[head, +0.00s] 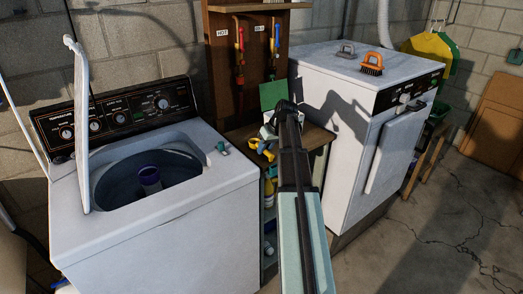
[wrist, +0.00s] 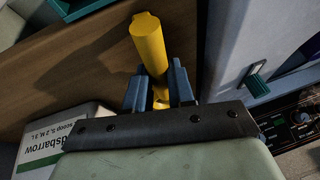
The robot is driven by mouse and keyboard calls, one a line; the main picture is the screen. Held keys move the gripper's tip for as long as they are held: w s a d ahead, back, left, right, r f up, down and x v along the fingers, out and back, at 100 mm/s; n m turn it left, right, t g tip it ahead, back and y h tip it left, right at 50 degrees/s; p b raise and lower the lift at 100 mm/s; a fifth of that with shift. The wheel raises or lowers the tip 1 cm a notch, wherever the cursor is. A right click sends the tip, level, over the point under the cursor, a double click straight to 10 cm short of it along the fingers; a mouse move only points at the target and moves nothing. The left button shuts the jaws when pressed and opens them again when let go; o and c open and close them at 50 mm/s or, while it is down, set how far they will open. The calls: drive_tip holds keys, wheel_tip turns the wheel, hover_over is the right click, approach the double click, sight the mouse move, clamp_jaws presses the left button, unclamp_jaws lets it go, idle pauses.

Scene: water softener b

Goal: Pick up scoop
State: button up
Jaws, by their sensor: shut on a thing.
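The scoop shows as a yellow rounded handle (wrist: 148,45) in the wrist view. My gripper (wrist: 159,88) has its two blue-grey fingers on either side of the handle's lower part and is shut on it. The scoop's other end is hidden by the fingers and the dark gripper bar. In the head view a yellow piece (head: 262,148) shows beside my arm, over the small wooden stand between the two machines. My arm hides most of the gripper there. I cannot tell whether the scoop touches the wooden top.
A white carton with printed text (wrist: 65,135) is close to my gripper. An open washer (head: 165,215) with a raised lid stands left. A white machine (head: 350,130) stands right, with an orange brush (head: 372,63) on top. A wooden pipe board (head: 222,85) rises behind.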

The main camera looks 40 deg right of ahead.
clamp_jaws()
wheel_tip(320, 180, up, 10)
drive_tip(key=shift+r, duration=0.15)
idle(0.4)
idle(0.5)
